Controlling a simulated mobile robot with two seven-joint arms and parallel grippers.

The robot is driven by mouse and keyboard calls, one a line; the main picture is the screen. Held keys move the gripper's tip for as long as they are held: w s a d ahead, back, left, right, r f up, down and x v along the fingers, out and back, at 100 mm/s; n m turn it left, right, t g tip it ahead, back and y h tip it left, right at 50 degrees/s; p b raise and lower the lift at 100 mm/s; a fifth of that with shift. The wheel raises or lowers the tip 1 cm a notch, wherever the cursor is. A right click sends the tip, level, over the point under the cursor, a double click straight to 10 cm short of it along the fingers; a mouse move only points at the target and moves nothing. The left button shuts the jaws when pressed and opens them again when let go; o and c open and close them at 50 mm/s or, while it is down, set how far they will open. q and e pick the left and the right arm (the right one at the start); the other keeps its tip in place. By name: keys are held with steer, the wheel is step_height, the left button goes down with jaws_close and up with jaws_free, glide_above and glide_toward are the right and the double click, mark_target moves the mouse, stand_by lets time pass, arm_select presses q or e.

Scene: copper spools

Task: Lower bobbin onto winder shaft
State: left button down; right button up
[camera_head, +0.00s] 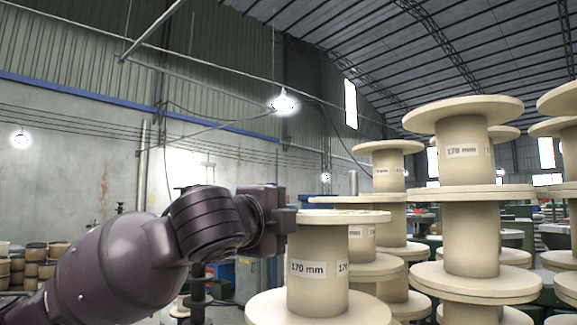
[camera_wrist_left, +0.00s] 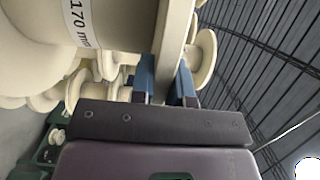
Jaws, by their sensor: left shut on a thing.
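A cream bobbin (camera_head: 322,246) with "170 mm" labels stands upright in the head view, right of centre. My left gripper (camera_head: 292,216) reaches it from the left at its upper flange. In the left wrist view, my left gripper (camera_wrist_left: 167,82) has its two blue-tipped fingers on either side of the flange of the bobbin (camera_wrist_left: 172,40), shut on it. The bobbin's lower flange runs off the bottom of the head view, so what lies beneath it is hidden. I cannot make out the winder shaft for certain. My right gripper is not in view.
Tall stacks of cream spools (camera_head: 469,235) stand close on the right, some just behind the bobbin. A dark upright post (camera_head: 197,292) is below my left wrist. Brown drums (camera_head: 37,257) stand far left by the grey wall. The space above the bobbin is open.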

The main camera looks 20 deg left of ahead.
arm_select(q)
steer(key=s+f+y, duration=0.1)
steer(key=s+f, duration=0.2)
steer(key=f, duration=2)
steer(key=s+f+n+y, duration=0.1)
steer(key=s+f, duration=0.1)
steer(key=f, duration=2.2)
steer(key=shift+s+d+n, duration=0.3)
steer(key=shift+s+d, duration=0.1)
steer(key=shift+a, duration=0.1)
